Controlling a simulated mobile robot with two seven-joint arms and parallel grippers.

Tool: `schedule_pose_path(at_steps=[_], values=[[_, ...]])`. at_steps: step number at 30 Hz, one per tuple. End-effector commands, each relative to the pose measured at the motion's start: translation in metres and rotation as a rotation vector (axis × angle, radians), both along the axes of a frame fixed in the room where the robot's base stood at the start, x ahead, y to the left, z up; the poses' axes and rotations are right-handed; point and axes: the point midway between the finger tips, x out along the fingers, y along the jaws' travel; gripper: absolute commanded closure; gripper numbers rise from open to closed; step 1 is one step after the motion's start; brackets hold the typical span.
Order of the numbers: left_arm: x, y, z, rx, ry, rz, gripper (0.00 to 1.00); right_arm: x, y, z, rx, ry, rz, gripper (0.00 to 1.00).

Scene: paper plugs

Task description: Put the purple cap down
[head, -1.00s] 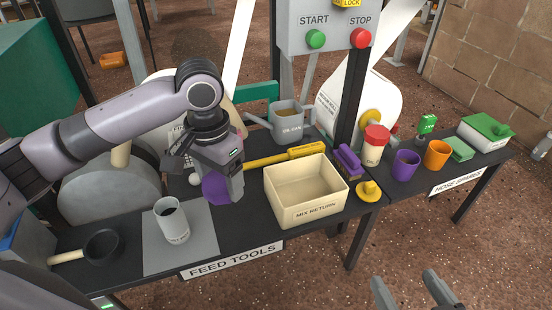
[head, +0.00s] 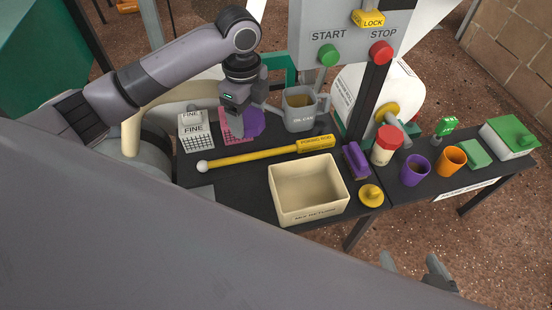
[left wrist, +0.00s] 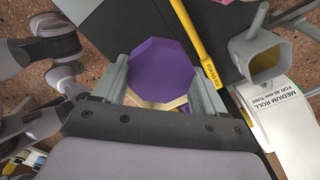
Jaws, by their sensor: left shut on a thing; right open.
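The purple cap (head: 256,122) is a faceted, eight-sided piece at the back of the dark table. My left gripper (head: 236,132) is shut on it, and partly hides it in the head view. In the left wrist view the cap (left wrist: 160,68) sits between the two fingers (left wrist: 162,84), with a tan edge below it. A pink mesh piece (head: 229,127) shows right beside the gripper; I cannot tell whether the cap touches it or the table. My right gripper (head: 420,268) is at the bottom right, open and empty, away from the table.
A white mesh piece marked FINE (head: 197,138) stands left. A yellow poking rod (head: 255,158) lies in front, then a cream bin (head: 306,195). A purple brush (head: 356,160) lies right of the bin.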

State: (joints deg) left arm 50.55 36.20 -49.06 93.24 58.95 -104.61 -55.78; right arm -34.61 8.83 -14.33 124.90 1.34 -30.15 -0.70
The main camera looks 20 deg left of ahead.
Motion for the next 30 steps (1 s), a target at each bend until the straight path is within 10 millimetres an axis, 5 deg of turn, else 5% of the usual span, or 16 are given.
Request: schedule_pose_path(at_steps=[5,18,30], values=[[0.000,0.000,-0.021,-0.001,0.001,-0.012,0.65,0.002,0.005,-0.003,0.003,-0.016,0.011,0.12],[0.000,0.000,-0.130,0.001,0.000,-0.011,0.65,0.013,0.032,-0.007,0.129,-0.049,0.053,0.12],[-0.001,0.000,-0.179,0.001,0.001,-0.010,0.65,0.018,0.048,-0.011,0.229,-0.046,0.075,0.12]])
